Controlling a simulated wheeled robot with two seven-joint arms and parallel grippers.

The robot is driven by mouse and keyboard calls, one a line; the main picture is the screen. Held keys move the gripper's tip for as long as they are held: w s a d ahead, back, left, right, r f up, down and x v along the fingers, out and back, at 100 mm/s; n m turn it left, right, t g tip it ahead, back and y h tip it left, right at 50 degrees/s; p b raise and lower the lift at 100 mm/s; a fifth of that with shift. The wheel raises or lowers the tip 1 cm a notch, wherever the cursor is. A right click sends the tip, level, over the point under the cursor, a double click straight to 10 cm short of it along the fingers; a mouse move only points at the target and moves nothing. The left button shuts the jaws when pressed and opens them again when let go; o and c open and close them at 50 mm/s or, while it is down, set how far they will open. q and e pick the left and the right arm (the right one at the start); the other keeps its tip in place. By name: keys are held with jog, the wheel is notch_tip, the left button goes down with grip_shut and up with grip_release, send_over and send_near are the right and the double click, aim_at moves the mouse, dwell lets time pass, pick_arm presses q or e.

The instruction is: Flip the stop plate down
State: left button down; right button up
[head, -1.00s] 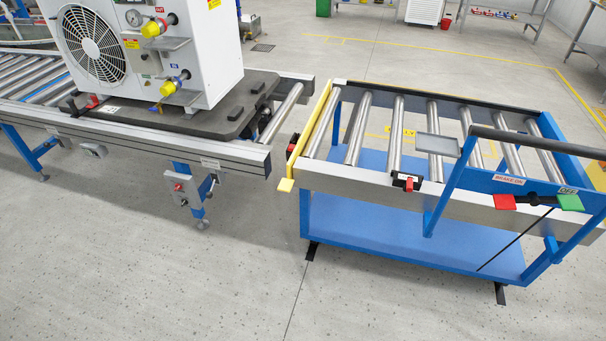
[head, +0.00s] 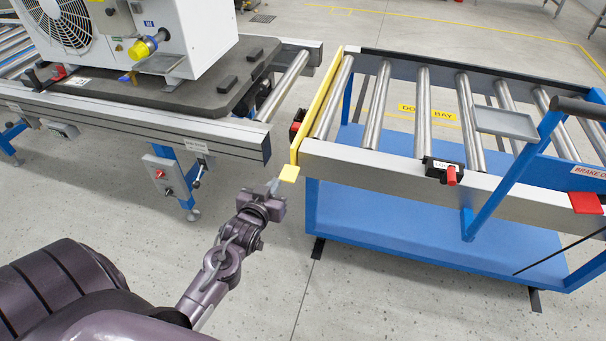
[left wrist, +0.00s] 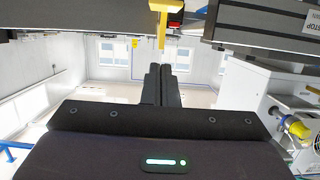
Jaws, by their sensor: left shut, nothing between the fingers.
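The yellow stop plate (head: 322,100) stands up along the left end of the roller cart (head: 400,175). Its yellow tab (head: 289,173) sticks out at the cart's near left corner. My left gripper (head: 273,186) is shut and empty, just left of and below the tab. I cannot tell whether it touches. In the left wrist view the shut fingers (left wrist: 160,70) point towards the yellow tab (left wrist: 162,28), which shows just beyond their tips. My right gripper is not in view.
The conveyor (head: 150,125) at left carries a white unit (head: 165,40) on a dark pallet (head: 215,85). A gap separates conveyor and cart. A control box (head: 165,175) hangs below the conveyor. A red-handled latch (head: 442,170) sits on the cart's side.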

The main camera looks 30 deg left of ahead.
aim_at(287, 177)
pick_arm(q)
jog(key=shift+s+r, duration=0.1)
jog(key=shift+r, duration=0.05)
